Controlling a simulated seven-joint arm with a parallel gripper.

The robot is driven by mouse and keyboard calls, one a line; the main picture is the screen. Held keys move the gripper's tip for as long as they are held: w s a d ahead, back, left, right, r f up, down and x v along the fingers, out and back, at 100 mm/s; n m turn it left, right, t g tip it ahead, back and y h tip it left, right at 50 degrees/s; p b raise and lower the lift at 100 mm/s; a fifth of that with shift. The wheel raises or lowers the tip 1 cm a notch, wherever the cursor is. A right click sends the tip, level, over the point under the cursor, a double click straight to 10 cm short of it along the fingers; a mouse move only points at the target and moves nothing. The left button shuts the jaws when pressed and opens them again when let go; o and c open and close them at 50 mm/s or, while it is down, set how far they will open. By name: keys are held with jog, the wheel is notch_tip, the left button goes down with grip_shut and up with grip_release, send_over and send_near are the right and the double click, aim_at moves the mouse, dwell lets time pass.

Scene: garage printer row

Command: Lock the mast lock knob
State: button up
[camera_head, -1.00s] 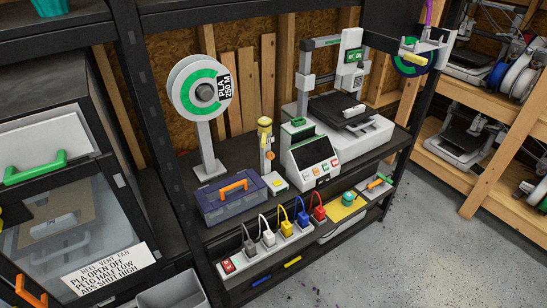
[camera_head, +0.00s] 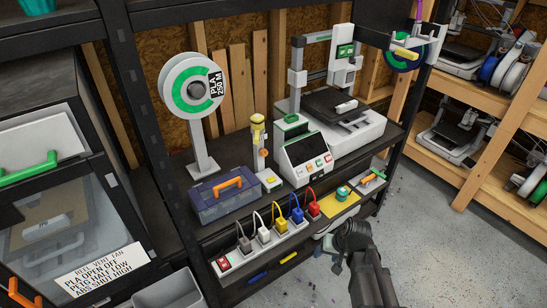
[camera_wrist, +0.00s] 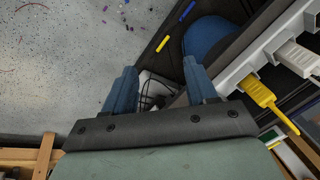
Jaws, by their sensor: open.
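A short post with a yellow top (camera_head: 258,122) stands on the bench between the blue toolbox and the printer. An orange knob (camera_head: 264,153) sits on its side, and I take this to be the mast lock knob, though its lock state is too small to read. My dark arm shows at the lower right of the head view, in front of the bench, with its fingers not clear there. In the wrist view my gripper (camera_wrist: 158,86) has its two blue fingers apart, with nothing held between them. The knob is not in the wrist view.
A power strip (camera_head: 223,264) with several coloured plugs runs along the bench front. The blue toolbox (camera_head: 222,208) stands left of the post, the printer (camera_head: 359,138) right. A spool stand (camera_head: 205,160) is behind. Grey floor (camera_head: 430,250) is clear at the right.

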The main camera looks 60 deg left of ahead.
jog(key=s+a+r+n+y, duration=0.2)
jog(key=a+r+y, duration=0.2)
jog(key=a+r, duration=0.9)
jog(key=n+y, duration=0.3)
jog(key=y, duration=0.3)
send_near(265, 153)
jog(key=d, duration=0.5)
jog(key=shift+r+n, duration=0.75)
jog(key=shift+n, duration=0.25)
jog(key=x, duration=1.4)
jog(key=shift+w+a+r, duration=0.2)
jog(key=shift+w+r, duration=0.05)
jog(key=c, duration=1.1)
